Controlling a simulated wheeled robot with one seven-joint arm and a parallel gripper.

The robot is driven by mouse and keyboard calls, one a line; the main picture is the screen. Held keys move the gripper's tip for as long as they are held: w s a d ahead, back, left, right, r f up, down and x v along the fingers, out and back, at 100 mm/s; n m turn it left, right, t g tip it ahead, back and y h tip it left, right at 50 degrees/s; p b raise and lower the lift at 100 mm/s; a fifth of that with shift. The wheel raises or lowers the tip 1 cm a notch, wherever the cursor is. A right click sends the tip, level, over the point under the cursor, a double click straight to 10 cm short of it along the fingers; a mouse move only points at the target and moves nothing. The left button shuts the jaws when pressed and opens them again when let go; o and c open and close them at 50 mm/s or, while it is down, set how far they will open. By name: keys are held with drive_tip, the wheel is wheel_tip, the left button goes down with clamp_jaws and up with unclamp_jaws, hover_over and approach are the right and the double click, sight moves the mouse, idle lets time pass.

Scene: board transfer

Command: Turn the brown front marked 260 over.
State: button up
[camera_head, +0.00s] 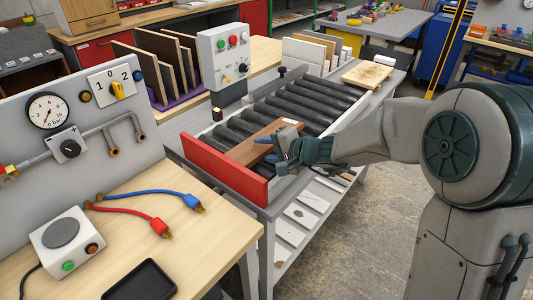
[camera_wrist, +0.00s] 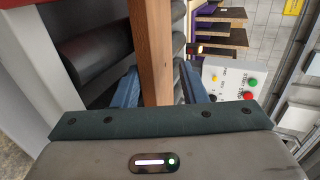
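The brown front (camera_head: 258,143) is a long reddish-brown board on the rollers, just behind the red end plate. A small pale patch shows near its far end; I cannot read a number 260. My gripper (camera_head: 279,148) is at the front's right side in the head view and hides part of it. In the wrist view the front (camera_wrist: 153,45) runs as a narrow strip between the two blue fingers of my gripper (camera_wrist: 160,85). The fingers are apart, with a narrow gap showing on the right side. The front's underside is hidden.
The roller conveyor (camera_head: 293,101) has a red end plate (camera_head: 222,168) at its near end. A grey control box (camera_head: 226,55) and upright boards (camera_head: 165,62) stand behind it. A pale board (camera_head: 367,75) lies at the far end. A bench with hoses (camera_head: 150,192) is at left.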

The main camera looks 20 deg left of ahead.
drive_tip(key=shift+a+r+t+y+b, duration=0.25)
drive_tip(key=shift+r+y+b, duration=0.35)
drive_tip(key=shift+b, duration=1.5)
drive_tip(key=shift+c, duration=1.4)
drive_tip(key=shift+w+a+f, duration=0.1)
drive_tip(key=shift+b+x, duration=0.85)
drive_tip(key=shift+x, duration=0.3)
clamp_jaws()
